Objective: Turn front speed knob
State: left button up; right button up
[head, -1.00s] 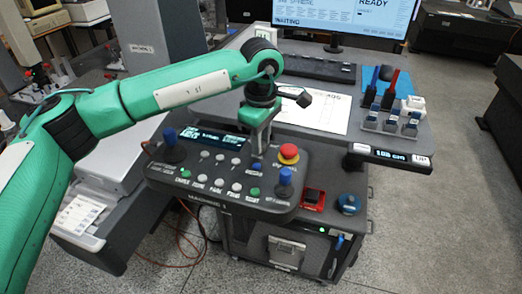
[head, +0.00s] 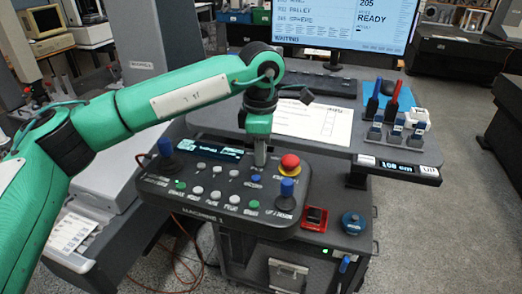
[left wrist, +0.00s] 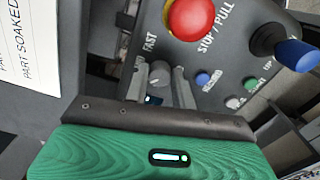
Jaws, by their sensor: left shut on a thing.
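The control panel (head: 180,213) has a small grey speed knob (left wrist: 160,74) beside the word FAST, clear in the left wrist view. My left gripper (head: 260,158) points down onto the panel's upper edge, left of the red stop button (head: 290,164). In the left wrist view its two fingers (left wrist: 159,86) stand on either side of the knob, and it is shut on it. In the head view the gripper hides the knob. My right gripper is in neither current view.
Close by are a blue-topped joystick (head: 286,194), another joystick (head: 166,160) and several push buttons. A monitor (head: 345,22) stands behind. A rack of probes (head: 394,128) is on the right side of the desk. A paper sheet (head: 315,122) lies behind the gripper.

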pick_arm(q)
jog(key=o, duration=1)
jog(key=shift+r, duration=0.15)
jog(key=shift+r, duration=0.4)
jog(key=shift+r+b, duration=0.8)
jog(key=shift+r, duration=5.6)
pick_arm(e)
jog(key=shift+w+f, duration=0.15)
jog(key=shift+w, duration=0.3)
